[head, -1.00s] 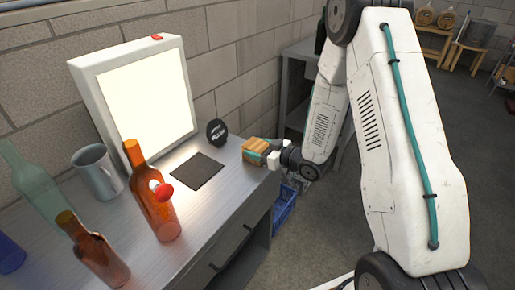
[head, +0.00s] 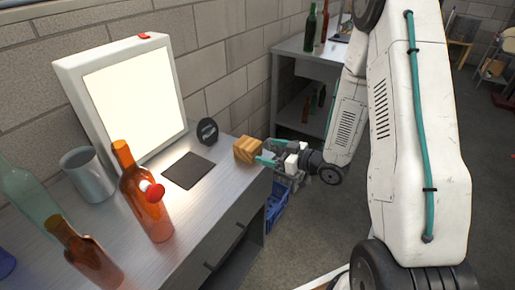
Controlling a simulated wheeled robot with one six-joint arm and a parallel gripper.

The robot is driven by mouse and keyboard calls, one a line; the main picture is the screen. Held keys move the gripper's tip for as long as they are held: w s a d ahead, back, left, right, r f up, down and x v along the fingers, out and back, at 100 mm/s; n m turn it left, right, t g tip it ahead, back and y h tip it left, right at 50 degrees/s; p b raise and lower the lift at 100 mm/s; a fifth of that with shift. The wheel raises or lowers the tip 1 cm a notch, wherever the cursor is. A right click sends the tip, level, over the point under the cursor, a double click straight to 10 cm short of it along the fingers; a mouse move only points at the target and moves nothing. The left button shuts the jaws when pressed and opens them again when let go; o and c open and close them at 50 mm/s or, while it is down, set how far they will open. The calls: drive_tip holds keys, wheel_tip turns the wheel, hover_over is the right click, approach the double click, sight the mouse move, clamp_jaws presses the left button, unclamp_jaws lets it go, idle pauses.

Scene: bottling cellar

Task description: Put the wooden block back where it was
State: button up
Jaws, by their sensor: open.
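The wooden block (head: 247,150), a striped light-brown cube, sits on the metal bench (head: 206,214) near its right end. My gripper (head: 264,158) is just right of the block, with its teal fingers pointing at it. The fingers are open and look clear of the block, though a small gap is hard to judge. A dark square mat (head: 188,170) lies on the bench left of the block, with nothing on it.
A black round object (head: 207,131) stands behind the mat. A brown bottle (head: 85,250) is in front. A blue crate (head: 277,205) is below the bench's right end.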

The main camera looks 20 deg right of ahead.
drive_tip(key=s+d+r+m+g+h, duration=0.2)
drive_tip(key=d+r+h, duration=0.2)
drive_tip(key=r+h, duration=0.25)
drive_tip(key=s+d+r+m+g+h, duration=0.1)
drive_tip(key=s+d+r+g+h, duration=0.15)
drive_tip(key=d+r+h, duration=0.35)
drive_tip(key=s+a+r+m+g+y, duration=0.1)
drive_tip(key=s+a+r+g, duration=0.1)
drive_tip(key=s, duration=0.6)
drive_tip(key=s+a+r+m+g+y, duration=0.1)
drive_tip(key=s+a+r+g, duration=0.2)
drive_tip(key=s, duration=0.6)
drive_tip(key=s+a+r+m+g+y, duration=0.1)
drive_tip(key=s+a+r+m+g, duration=0.1)
drive_tip(key=s+a+r, duration=0.4)
drive_tip(key=s+a, duration=0.1)
drive_tip(key=s, duration=0.2)
drive_tip(key=shift+s+a, duration=0.15)
drive_tip(key=shift+s, duration=0.1)
drive_tip(key=shift+g, duration=0.25)
